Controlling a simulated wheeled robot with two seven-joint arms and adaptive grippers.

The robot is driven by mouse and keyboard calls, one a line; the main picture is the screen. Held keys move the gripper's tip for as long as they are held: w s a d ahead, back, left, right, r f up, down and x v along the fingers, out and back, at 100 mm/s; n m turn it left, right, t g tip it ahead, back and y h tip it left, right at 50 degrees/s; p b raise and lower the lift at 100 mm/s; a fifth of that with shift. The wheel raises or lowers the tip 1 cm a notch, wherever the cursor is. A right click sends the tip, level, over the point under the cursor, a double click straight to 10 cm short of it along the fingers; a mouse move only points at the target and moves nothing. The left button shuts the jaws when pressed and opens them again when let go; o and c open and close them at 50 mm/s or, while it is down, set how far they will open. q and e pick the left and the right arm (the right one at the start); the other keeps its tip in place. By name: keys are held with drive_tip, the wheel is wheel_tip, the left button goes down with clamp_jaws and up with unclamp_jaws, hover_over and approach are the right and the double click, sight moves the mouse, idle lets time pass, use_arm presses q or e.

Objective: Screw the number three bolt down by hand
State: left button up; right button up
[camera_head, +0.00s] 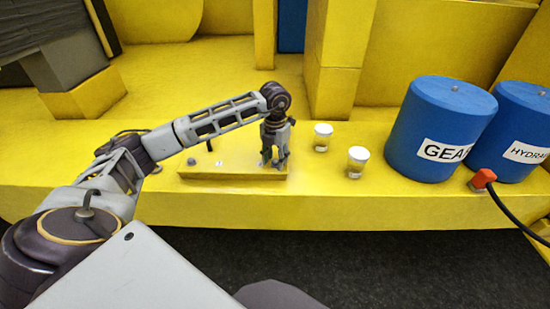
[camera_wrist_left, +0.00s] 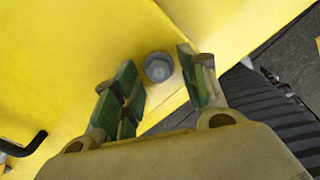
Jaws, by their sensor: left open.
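My left gripper (camera_head: 273,161) points down over the right end of the low yellow block (camera_head: 228,172). In the left wrist view the left gripper (camera_wrist_left: 155,72) is open, with its green-padded fingers on either side of a round grey bolt head (camera_wrist_left: 158,67). A gap shows between the bolt head and the right finger; the left finger is close to it. In the head view that bolt is hidden by the gripper. Another grey bolt (camera_head: 191,161) shows at the block's left end. I cannot read the bolt numbers. My right gripper is not in view.
A black bent handle (camera_head: 209,145) stands up from the block. Two small white-capped jars (camera_head: 322,137) (camera_head: 357,161) stand right of it. Farther right are a blue gear drum (camera_head: 440,128), a blue hydraulic drum (camera_head: 522,130) and a red nozzle (camera_head: 483,179) with a black hose. A yellow post (camera_head: 338,60) rises behind.

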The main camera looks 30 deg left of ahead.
use_arm(q)
clamp_jaws()
idle(0.4)
